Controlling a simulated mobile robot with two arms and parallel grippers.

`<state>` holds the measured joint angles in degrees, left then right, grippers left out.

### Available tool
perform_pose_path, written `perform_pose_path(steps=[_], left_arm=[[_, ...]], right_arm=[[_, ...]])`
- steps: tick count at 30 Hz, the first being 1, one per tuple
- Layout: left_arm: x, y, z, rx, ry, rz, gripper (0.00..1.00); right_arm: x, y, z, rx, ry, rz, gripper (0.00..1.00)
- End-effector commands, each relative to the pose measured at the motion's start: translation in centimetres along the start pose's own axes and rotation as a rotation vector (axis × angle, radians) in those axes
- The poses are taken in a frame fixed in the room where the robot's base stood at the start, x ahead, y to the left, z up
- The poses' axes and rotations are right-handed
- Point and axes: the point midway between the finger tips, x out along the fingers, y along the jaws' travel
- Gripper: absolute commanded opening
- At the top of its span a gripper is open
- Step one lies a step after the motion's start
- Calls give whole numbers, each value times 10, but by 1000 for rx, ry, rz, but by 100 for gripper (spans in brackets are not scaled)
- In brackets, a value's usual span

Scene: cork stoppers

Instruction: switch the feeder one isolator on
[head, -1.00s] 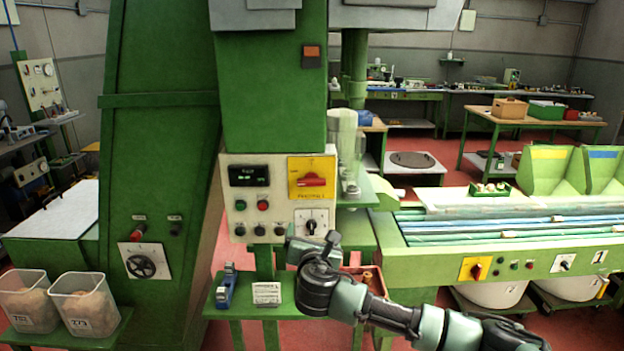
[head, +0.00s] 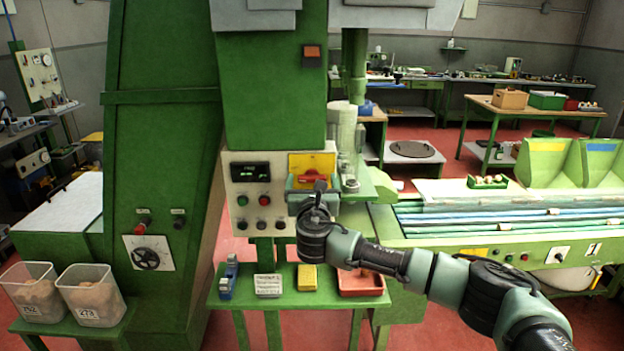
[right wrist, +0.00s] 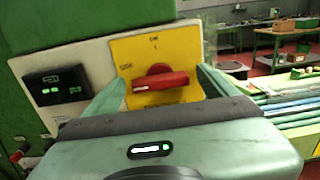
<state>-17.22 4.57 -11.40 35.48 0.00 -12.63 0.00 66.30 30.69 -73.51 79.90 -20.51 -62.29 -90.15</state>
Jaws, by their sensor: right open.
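A red isolator handle (right wrist: 160,81) sits on a yellow plate (right wrist: 150,48) on the white control panel; its bar lies roughly horizontal. Small marks stand above and left of it, hard to read. In the head view the handle (head: 311,178) shows partly behind my right gripper (head: 312,187), below the top of the yellow plate (head: 325,160). In the right wrist view my right gripper (right wrist: 160,78) is open, one finger on each side of the handle. I cannot tell whether either finger touches it. My left gripper is not in view.
The panel also carries a dark display (head: 250,172) and several buttons. Below is a green shelf (head: 240,305) with a blue tool (head: 229,278), a white card (head: 268,285), a yellow block (head: 307,278) and a red tray (head: 360,281). A conveyor bench (head: 440,245) stands right.

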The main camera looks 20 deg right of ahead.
Motion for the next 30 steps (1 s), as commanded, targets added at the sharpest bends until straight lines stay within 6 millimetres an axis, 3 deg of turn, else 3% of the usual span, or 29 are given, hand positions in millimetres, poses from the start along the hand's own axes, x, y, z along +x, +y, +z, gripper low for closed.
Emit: perform_pose_path(steps=[8, 12, 15, 23, 30], left_arm=[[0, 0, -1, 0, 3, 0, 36], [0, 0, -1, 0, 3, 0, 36], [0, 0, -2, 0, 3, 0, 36], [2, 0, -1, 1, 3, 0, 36], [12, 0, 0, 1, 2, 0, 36]], right_arm=[[1, 0, 0, 1, 0, 0, 87], [1, 0, 0, 1, 0, 0, 48], [1, 0, 0, 1, 0, 0, 25], [1, 0, -2, 28, 1, -1, 25], [1, 0, -4, 150, 1, 0, 25]])
